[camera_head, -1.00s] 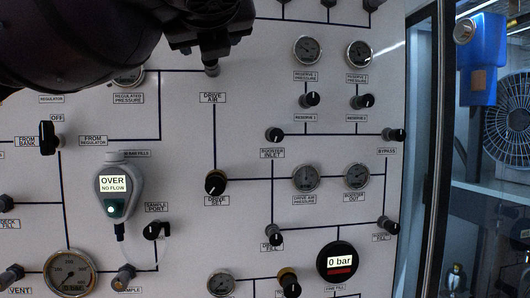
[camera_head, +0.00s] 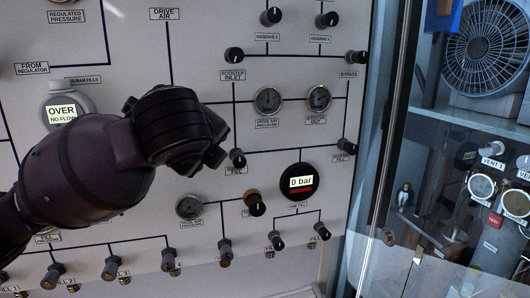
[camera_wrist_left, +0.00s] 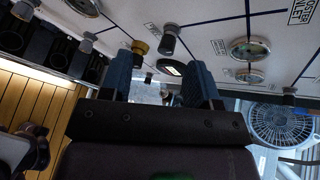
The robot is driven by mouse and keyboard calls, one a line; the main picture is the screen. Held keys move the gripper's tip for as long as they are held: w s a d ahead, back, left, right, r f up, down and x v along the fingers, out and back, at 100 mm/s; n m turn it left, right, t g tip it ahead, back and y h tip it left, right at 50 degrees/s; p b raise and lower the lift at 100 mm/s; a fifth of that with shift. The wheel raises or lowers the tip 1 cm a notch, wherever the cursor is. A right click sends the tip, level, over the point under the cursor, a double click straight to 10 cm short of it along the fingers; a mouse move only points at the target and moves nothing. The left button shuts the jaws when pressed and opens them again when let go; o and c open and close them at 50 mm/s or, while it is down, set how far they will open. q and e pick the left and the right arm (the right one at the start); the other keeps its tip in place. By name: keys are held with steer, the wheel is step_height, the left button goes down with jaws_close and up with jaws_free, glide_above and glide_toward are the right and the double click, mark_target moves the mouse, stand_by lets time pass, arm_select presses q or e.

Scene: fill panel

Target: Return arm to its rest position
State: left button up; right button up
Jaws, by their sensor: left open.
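My left arm comes in from the left in the head view, in front of the white fill panel (camera_head: 215,30). My left gripper (camera_head: 212,155) is at the arm's end, seen nearly end-on, near the middle of the panel. In the left wrist view its two blue-grey fingers (camera_wrist_left: 160,85) stand apart with nothing visible between them. The arm hides part of the panel's left side, including the area below the "OVER NO FLOW" meter (camera_head: 62,113). My right gripper is not in view.
Panel knobs, such as the booster inlet knob (camera_head: 234,55), and gauges stick out near the gripper. The round "0 bar" display (camera_head: 300,183) is right of it. Several valves line the panel bottom. A glass-fronted cabinet with a fan (camera_head: 490,45) stands at right.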

arm_select(q)
steer(key=s+a+f+n+g+h, duration=0.1)
steer(key=s+a+f+n+g, duration=0.2)
steer(key=f, duration=0.6)
steer(key=s+a+f+n, duration=0.1)
steer(key=s+f+n, duration=0.3)
steer(key=f, duration=0.5)
steer(key=s+a+f+n+g+h, duration=0.15)
steer(key=f+n, duration=0.25)
steer(key=f, duration=0.5)
steer(key=s+a+f+n+g+y, duration=0.2)
steer(key=s+a+f+n, duration=0.5)
steer(key=s, duration=0.4)
steer(key=s+a+f+n+g+y, duration=0.1)
steer(key=s+a+f+n+g, duration=0.1)
steer(key=s+a+f+n, duration=0.6)
steer(key=w+d+f+m+t, duration=0.1)
steer(key=w+d+f+t, duration=0.2)
steer(key=f, duration=0.8)
steer(key=shift+w+m+t+h, duration=0.35)
steer(key=shift+w+t, duration=0.7)
steer(key=shift+t, duration=1.3)
steer(key=shift+d, duration=0.15)
